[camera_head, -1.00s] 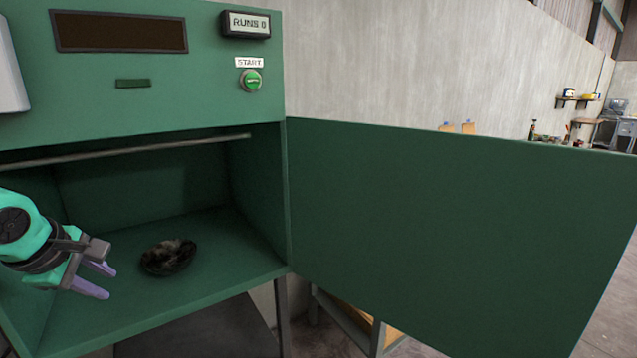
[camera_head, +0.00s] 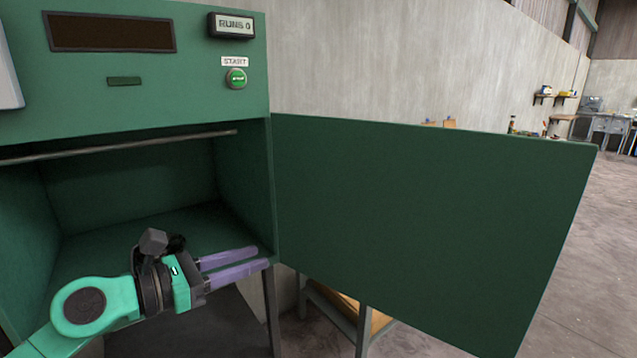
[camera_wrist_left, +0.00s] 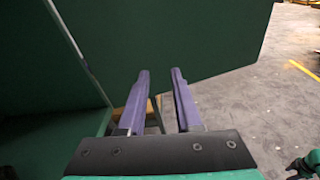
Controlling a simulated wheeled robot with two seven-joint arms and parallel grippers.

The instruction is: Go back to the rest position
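My left gripper (camera_head: 258,257) is at the front opening of the green cabinet, fingers pointing right. It is open and empty, with a clear gap between the purple fingers in the left wrist view (camera_wrist_left: 160,75).
The green cabinet (camera_head: 190,95) stands open. Its wide door (camera_head: 420,220) swings out to the right, beyond my left fingertips. A START button (camera_head: 236,79) and a "RUNS 0" display (camera_head: 232,25) are on its front. Open floor (camera_head: 590,250) lies at right.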

